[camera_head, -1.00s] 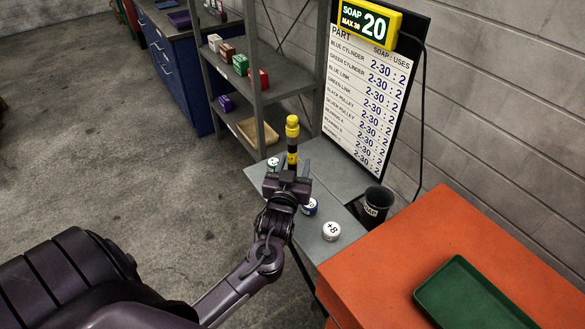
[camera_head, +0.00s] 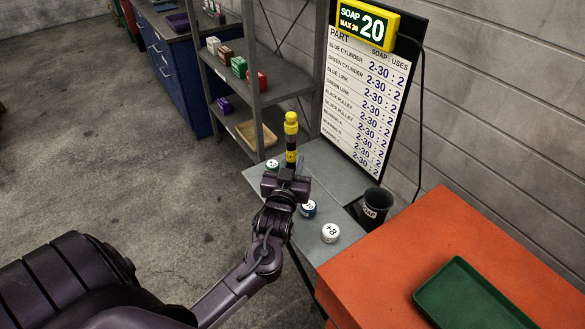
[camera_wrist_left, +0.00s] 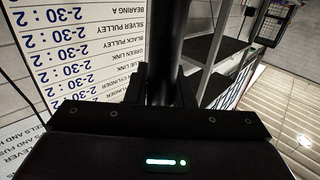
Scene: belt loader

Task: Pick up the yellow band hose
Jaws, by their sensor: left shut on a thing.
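The yellow band hose (camera_head: 291,125) is a slim upright black cylinder with yellow bands and a yellow top. It stands above the grey table, and its lower end is hidden behind my gripper. My left gripper (camera_head: 291,164) is shut on its lower part. In the left wrist view the hose is a dark cylinder (camera_wrist_left: 167,40) between the fingers of my left gripper (camera_wrist_left: 163,88). My right gripper is not in view.
Green, blue (camera_head: 308,208) and white "+B" (camera_head: 330,232) buttons sit on the grey table (camera_head: 330,183) close to my gripper. A black soap cup (camera_head: 374,206) and sign board (camera_head: 366,100) stand right. An orange table (camera_head: 400,270) holds a green tray (camera_head: 470,262).

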